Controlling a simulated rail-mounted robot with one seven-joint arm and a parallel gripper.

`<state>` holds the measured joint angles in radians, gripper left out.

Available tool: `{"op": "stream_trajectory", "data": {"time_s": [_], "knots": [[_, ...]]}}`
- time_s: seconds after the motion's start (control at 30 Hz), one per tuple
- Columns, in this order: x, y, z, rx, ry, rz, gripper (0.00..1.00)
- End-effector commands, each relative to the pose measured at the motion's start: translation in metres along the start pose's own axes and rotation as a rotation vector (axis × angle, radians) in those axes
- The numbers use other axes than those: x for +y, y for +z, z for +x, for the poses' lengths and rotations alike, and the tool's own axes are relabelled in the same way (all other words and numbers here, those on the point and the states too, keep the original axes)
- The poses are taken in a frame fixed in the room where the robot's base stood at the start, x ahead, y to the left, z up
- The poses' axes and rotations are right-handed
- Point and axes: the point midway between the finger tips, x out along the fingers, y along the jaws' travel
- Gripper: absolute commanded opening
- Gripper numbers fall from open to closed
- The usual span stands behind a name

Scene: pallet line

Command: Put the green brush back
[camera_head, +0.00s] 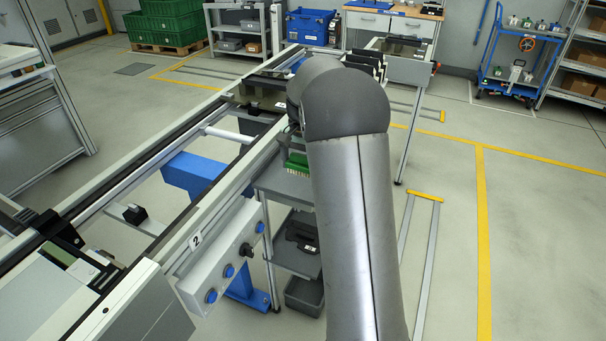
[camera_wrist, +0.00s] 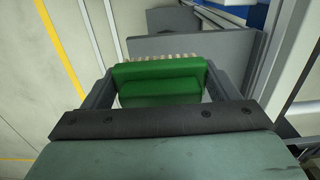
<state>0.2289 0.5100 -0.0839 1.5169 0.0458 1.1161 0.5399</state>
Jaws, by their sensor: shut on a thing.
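The green brush (camera_wrist: 160,82) sits between the two fingers of my gripper (camera_wrist: 162,92) in the wrist view, with its pale bristles pointing away from the palm. My gripper is shut on it. In the head view the brush (camera_head: 297,162) shows as a green block with light bristles, just left of my arm, over or at the grey top shelf of a small cart (camera_head: 285,184).
The conveyor line (camera_head: 190,215) runs along the left of the cart, with a control box (camera_head: 222,262) at its near side. A dark case (camera_head: 302,232) lies on the cart's lower shelf. The floor on the right (camera_head: 540,240) is clear.

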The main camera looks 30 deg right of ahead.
Motion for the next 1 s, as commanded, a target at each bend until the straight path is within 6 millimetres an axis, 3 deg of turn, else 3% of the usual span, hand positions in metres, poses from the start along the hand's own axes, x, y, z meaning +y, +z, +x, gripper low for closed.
{"op": "stream_trajectory", "data": {"time_s": [0.1, 0.3, 0.5, 0.7, 1.0], "knots": [[-0.009, -0.018, 0.024, -0.003, 0.002, -0.001, 0.60], [-0.018, -0.037, 0.048, 0.000, 0.000, -0.001, 0.60], [-0.022, -0.045, 0.059, -0.001, 0.000, -0.001, 0.60], [-0.022, -0.044, 0.087, -0.002, 0.002, -0.001, 0.60], [-0.022, -0.044, 0.091, 0.000, 0.000, -0.001, 0.60]]}}
